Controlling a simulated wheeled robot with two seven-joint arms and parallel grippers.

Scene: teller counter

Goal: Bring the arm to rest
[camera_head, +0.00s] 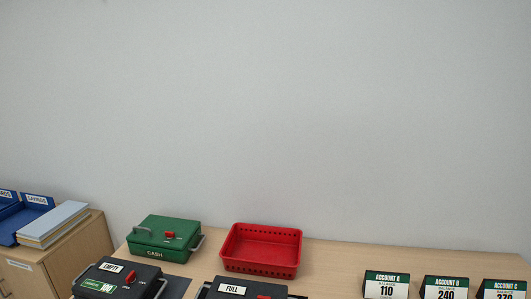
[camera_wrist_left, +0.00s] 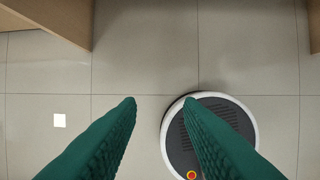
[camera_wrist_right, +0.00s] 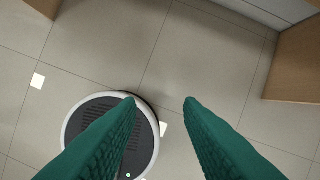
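My left gripper (camera_wrist_left: 160,100) shows in the left wrist view with its two green fingers apart and nothing between them. My right gripper (camera_wrist_right: 160,100) shows in the right wrist view, also with its fingers apart and empty. Both wrist cameras look down at the tiled floor, where my round grey and white base shows. Neither gripper nor arm is in the head view.
The counter (camera_head: 335,257) bears a green CASH box (camera_head: 163,235), a red basket (camera_head: 262,250), a black EMPTY box (camera_head: 120,277), a black FULL box (camera_head: 240,289) and account signs (camera_head: 387,285). A wooden cabinet (camera_head: 70,262) with blue trays (camera_head: 22,215) stands left. Floor around the grippers is clear.

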